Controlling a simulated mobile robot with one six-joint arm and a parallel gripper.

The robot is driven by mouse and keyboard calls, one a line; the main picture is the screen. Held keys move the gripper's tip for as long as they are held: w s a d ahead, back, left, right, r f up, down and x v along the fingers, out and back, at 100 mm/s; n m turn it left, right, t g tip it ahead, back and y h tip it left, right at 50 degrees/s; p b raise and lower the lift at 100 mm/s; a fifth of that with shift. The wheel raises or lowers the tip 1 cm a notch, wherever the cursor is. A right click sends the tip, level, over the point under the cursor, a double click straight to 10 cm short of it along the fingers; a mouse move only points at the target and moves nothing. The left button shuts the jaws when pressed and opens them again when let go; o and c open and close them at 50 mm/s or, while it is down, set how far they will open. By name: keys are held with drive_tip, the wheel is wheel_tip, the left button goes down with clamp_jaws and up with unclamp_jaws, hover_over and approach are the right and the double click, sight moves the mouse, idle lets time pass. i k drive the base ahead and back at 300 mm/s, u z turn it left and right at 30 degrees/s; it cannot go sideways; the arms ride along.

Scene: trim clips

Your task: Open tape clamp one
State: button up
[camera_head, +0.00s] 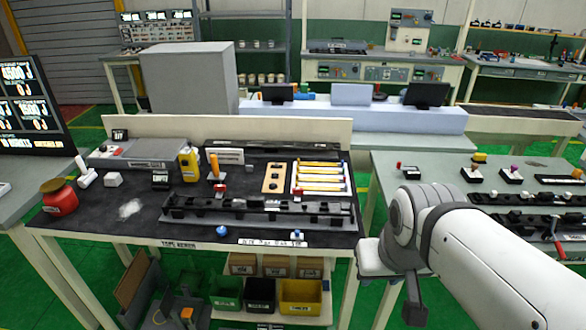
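A long black trim part or fixture (258,211) lies along the front of the dark-topped bench. Red-topped clamp-like pieces stand on it at the left (220,188) and right (297,193). Blue knobs sit at the front edge, at the left (222,230) and right (297,233). I cannot tell which of these is tape clamp one, or whether any clamp is open. My white arm comes in from the lower right. My gripper (414,300) seems to hang by the bench's right front corner, apart from the clamps; its fingers are not clear.
On the bench are a tray of yellow-and-white strips (320,179), a yellow bottle (189,165) and an orange-handled tool (214,166). The right table (440,178) holds several small knobbed devices. Bins (300,296) sit underneath. Green floor shows between the tables.

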sight(298, 192)
drive_tip(key=i, duration=0.9)
drive_tip(key=z, duration=0.05)
